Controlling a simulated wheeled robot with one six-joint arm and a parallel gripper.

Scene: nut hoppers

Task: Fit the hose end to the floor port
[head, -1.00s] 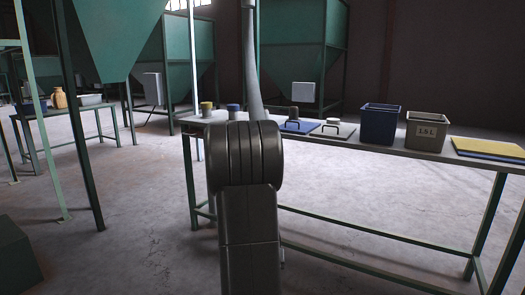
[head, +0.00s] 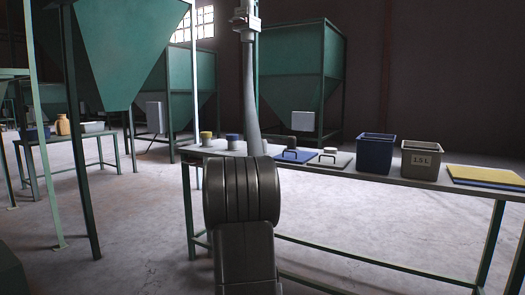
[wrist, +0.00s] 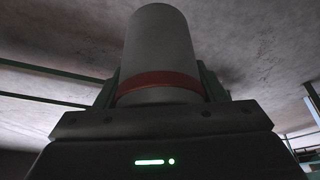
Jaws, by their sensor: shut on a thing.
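In the wrist view my gripper (wrist: 160,92) is shut on a pale grey cylinder (wrist: 158,45) with a red band around it, which looks like the hose end. The cylinder sticks out beyond the jaws, and its far end touches nothing that I can see. In the head view my arm rises up the middle of the picture, and its wrist shows at the top edge. The jaws and the cylinder are out of that view. I cannot make out a floor port in either view.
Green hoppers (head: 303,78) stand behind. A second table (head: 70,139) is at left. Open concrete floor (head: 120,220) lies at front left.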

